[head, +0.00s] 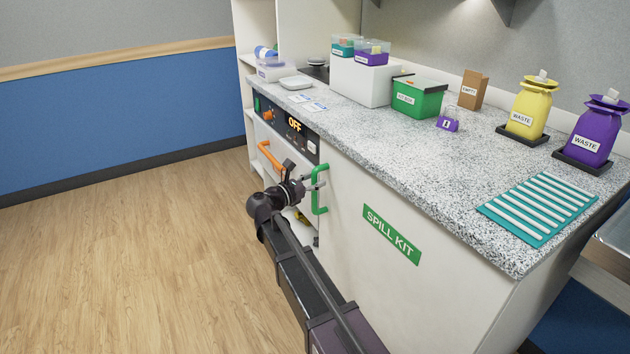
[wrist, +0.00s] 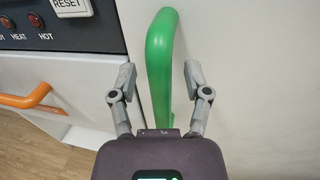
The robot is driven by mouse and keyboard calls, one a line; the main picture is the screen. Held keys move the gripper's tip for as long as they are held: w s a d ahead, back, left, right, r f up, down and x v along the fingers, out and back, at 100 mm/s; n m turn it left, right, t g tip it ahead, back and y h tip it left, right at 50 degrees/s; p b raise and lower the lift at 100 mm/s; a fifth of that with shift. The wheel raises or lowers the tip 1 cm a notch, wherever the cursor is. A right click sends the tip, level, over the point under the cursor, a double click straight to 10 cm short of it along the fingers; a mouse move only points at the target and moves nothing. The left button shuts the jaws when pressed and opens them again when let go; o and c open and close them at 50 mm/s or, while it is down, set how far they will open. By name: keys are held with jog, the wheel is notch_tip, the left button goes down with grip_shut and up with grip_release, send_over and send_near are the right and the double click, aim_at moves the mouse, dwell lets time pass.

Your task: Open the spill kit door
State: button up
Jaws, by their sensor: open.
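The spill kit door (head: 400,270) is a white cabinet front below the counter, with a green SPILL KIT label (head: 391,234). It looks shut. Its green vertical handle (head: 322,190) is at the door's left side. I see no clear contact. In the head view my gripper (head: 316,180) is at the handle, and my arm hides part of the cabinet front below it.
The counter (head: 425,150) above holds a green box (head: 420,98), waste containers (head: 528,108) and a teal rack (head: 538,207). The wooden floor (head: 130,250) at left is clear.

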grip_shut()
jog(key=shift+s, duration=0.1)
dwell(0.4)
